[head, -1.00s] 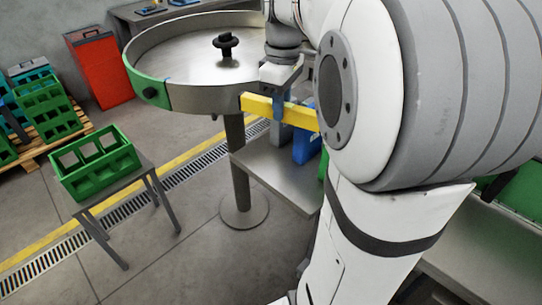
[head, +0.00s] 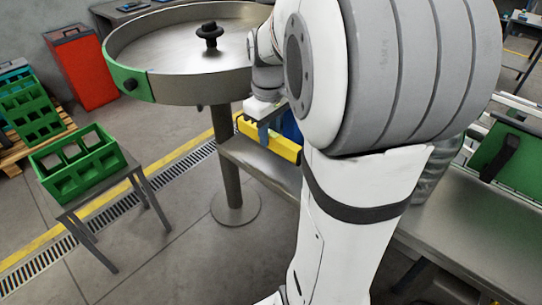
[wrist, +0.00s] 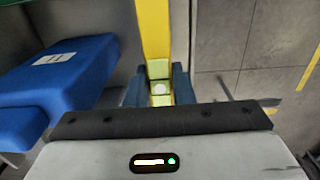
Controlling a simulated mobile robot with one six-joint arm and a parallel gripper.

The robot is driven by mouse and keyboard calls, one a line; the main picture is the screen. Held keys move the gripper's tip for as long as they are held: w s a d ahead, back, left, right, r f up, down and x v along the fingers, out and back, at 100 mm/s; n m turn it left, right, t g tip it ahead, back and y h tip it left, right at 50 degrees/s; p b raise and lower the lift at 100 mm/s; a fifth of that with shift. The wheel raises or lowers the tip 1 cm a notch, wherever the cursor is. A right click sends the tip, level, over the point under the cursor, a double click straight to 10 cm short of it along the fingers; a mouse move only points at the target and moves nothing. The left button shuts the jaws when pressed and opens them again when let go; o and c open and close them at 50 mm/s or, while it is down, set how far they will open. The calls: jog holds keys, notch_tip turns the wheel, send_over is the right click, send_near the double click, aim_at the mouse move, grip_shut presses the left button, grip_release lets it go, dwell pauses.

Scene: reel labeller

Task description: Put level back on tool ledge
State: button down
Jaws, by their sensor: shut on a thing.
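The level is a long yellow bar (head: 284,148); it also shows in the wrist view (wrist: 153,30). My gripper (head: 264,132) is shut on it, with its blue fingers (wrist: 159,88) on both sides of the bar. In the head view the level is below the round table's rim and over or beside a grey shelf (head: 245,160). I cannot tell whether it touches the shelf, or whether this shelf is the tool ledge. My arm hides the right side of this area.
The round metal table (head: 185,92) stands just left of my gripper. A green crate (head: 80,165) sits on a small stand at left. A grey bench (head: 455,225) is at right.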

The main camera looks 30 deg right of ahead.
aim_at(269, 163)
jog(key=shift+f, duration=3.05)
jog(key=shift+f, duration=0.15)
jog(key=c, duration=1.3)
grip_release()
jog(key=shift+o, duration=0.2)
notch_tip(269, 163, up, 12)
jog(key=shift+r, duration=0.1)
jog(key=s+a+f+m+t, duration=0.3)
jog(key=s+a+f, duration=0.3)
jog(key=s+a, duration=0.5)
jog(key=shift+s+a+f+m, duration=0.35)
jog(key=shift+s+m, duration=0.15)
jog(key=shift+s, duration=0.15)
